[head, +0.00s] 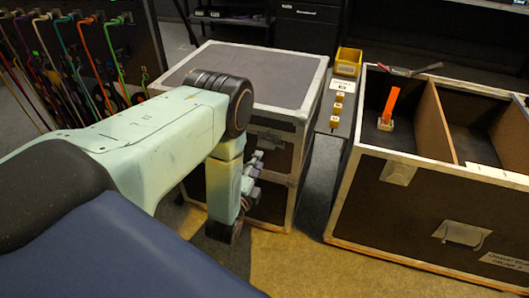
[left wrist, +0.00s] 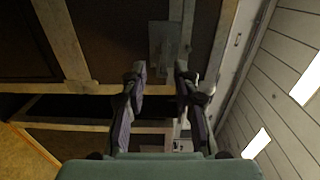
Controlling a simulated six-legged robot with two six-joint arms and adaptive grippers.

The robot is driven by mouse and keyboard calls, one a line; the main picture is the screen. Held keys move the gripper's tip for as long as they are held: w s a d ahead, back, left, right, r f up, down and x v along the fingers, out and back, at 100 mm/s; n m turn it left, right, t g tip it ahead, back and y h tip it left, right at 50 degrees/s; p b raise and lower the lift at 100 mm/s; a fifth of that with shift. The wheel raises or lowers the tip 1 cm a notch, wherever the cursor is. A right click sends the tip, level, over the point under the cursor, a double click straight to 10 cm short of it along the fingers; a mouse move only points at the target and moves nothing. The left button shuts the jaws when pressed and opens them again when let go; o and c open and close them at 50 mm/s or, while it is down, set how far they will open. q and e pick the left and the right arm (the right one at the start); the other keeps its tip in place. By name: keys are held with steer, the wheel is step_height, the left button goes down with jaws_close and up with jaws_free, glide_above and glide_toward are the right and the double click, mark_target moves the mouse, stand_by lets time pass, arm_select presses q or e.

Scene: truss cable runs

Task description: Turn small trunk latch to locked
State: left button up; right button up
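The small trunk (head: 240,75) is a dark case with pale metal edges and a closed grey lid, at the middle of the head view. My left arm crosses in front of it. My left gripper (head: 256,168) is low by the trunk's front face. In the left wrist view, the gripper (left wrist: 161,68) is open, with two dark fingers apart and nothing held between them. A grey metal latch plate (left wrist: 165,42) on the dark panel shows just beyond the fingertips, roughly between them. I cannot tell whether the fingers touch it or how the latch is turned. My right gripper is not in view.
A larger open trunk (head: 420,205) with dividers and an orange item (head: 390,105) stands at right. A narrow strip with yellow pieces (head: 336,108) and a yellow bin (head: 348,61) lies between the trunks. Colored cables (head: 80,60) hang at far left.

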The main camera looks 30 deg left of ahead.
mark_target(266, 144)
arm_select(q)
steer(key=b+x, duration=0.2)
steer(key=x, duration=0.5)
steer(key=shift+w+r, duration=0.15)
steer(key=shift+w, duration=0.15)
steer(key=shift+w+r, duration=0.1)
steer(key=shift+w, duration=0.1)
steer(key=shift+r, duration=0.2)
steer(key=shift+f, duration=0.1)
steer(key=shift+c, duration=1.1)
steer(key=shift+w, duration=0.1)
jaws_close()
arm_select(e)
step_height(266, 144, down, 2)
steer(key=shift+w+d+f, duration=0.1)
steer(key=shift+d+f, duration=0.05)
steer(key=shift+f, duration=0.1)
